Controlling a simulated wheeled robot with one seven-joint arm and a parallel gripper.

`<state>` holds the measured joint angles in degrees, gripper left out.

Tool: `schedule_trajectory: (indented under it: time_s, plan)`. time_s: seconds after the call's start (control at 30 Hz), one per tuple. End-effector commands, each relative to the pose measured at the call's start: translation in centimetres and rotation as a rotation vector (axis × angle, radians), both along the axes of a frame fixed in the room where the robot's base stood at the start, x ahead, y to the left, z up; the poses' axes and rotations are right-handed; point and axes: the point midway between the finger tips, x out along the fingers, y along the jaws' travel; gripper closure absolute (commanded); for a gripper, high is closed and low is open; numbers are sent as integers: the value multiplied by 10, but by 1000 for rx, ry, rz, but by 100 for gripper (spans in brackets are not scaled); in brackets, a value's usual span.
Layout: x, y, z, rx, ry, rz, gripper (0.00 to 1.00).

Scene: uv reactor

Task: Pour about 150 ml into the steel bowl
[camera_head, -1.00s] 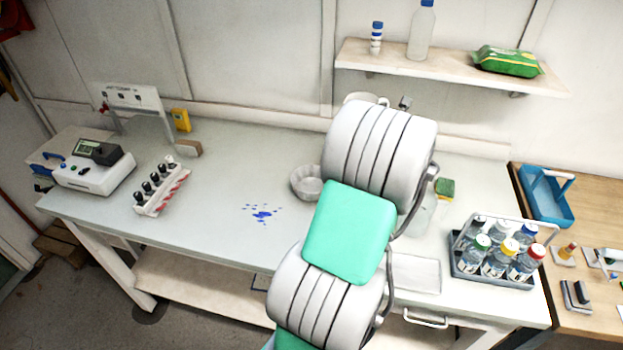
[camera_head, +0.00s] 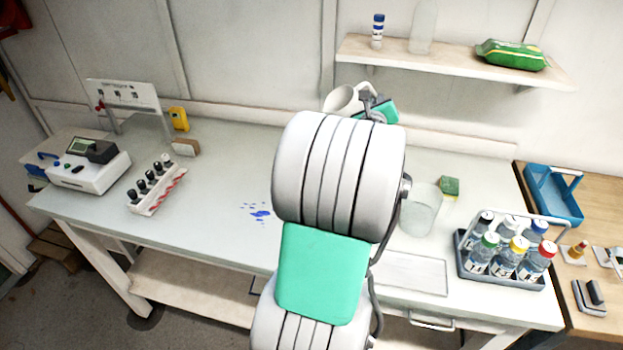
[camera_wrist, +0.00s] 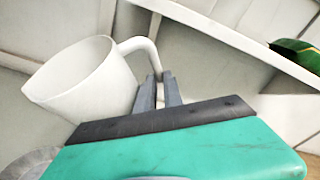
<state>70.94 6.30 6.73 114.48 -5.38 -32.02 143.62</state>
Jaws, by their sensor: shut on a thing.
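A white jug (camera_head: 342,100) with a loop handle is held up off the bench, in front of the back wall. My gripper (camera_head: 366,94) is shut on its handle. In the wrist view the jug (camera_wrist: 88,80) is left of my gripper's fingers (camera_wrist: 160,88), its mouth toward the upper left. I cannot tell how far it is tilted or what is in it. The steel bowl is hidden behind my arm in the head view; a grey rounded rim (camera_wrist: 28,166) at the lower left of the wrist view may be it.
A glass beaker (camera_head: 420,212) stands right of my arm, near a sponge (camera_head: 450,187). A crate of capped bottles (camera_head: 500,283) is at the bench's right end. The wall shelf (camera_head: 455,63) is close to the jug.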

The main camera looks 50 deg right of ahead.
Motion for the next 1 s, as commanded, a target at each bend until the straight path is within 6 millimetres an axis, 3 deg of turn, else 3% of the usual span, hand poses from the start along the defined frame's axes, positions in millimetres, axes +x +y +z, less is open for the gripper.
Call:
schedule_trajectory:
  time_s: [0.4,1.0]
  plan:
    - [8,11,11,-199,138,-1,100]
    - [12,17,12,-303,212,-2,100]
